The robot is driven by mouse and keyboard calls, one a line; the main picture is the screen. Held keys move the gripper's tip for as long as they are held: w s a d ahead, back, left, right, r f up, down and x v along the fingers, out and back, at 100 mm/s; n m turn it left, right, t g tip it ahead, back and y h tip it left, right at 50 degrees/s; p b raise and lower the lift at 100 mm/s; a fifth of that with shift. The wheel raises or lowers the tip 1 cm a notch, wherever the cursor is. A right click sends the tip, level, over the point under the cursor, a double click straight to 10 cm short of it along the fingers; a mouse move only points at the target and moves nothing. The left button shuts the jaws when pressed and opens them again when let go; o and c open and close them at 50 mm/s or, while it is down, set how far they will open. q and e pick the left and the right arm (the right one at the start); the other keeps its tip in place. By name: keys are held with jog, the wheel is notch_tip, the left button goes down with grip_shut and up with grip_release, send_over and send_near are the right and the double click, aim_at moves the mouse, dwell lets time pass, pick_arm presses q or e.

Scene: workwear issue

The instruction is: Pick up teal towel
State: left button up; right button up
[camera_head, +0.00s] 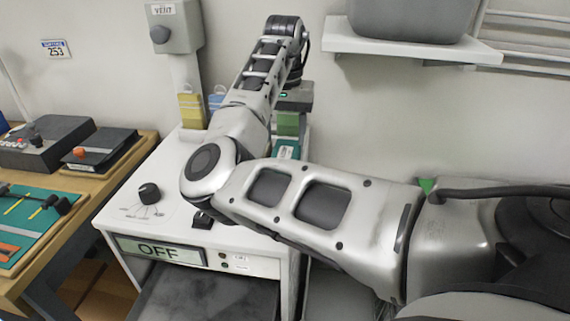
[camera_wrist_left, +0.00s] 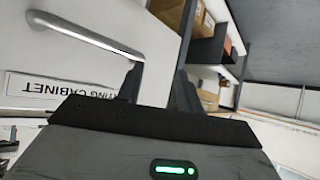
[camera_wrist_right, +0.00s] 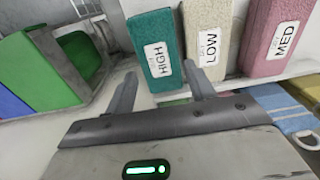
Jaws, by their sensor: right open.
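The teal towel (camera_wrist_right: 153,50) is a thick block with a white label reading HIGH, standing beside a cream towel (camera_wrist_right: 207,40) marked LOW. In the head view a labelled teal piece (camera_head: 287,150) shows beyond my right forearm on the white cabinet, mostly hidden. My right gripper (camera_wrist_right: 159,70) is open and empty, its fingertips pointing toward the teal towel's lower part; whether they touch it is not clear.
A pink towel (camera_wrist_right: 275,35) marked MED stands beyond the cream one. A green-lined container (camera_wrist_right: 40,70) is on the other side. My right arm crosses above the white cabinet (camera_head: 125,205) with its OFF display. A wall shelf (camera_head: 400,42) and a workbench (camera_head: 50,270) flank it.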

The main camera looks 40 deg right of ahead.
aim_at(285, 153)
jog(key=shift+s+f, duration=0.1)
jog(key=shift+f, duration=2.55)
jog(key=c, duration=0.7)
jog(key=shift+r+p, duration=0.2)
jog(key=shift+p, duration=0.2)
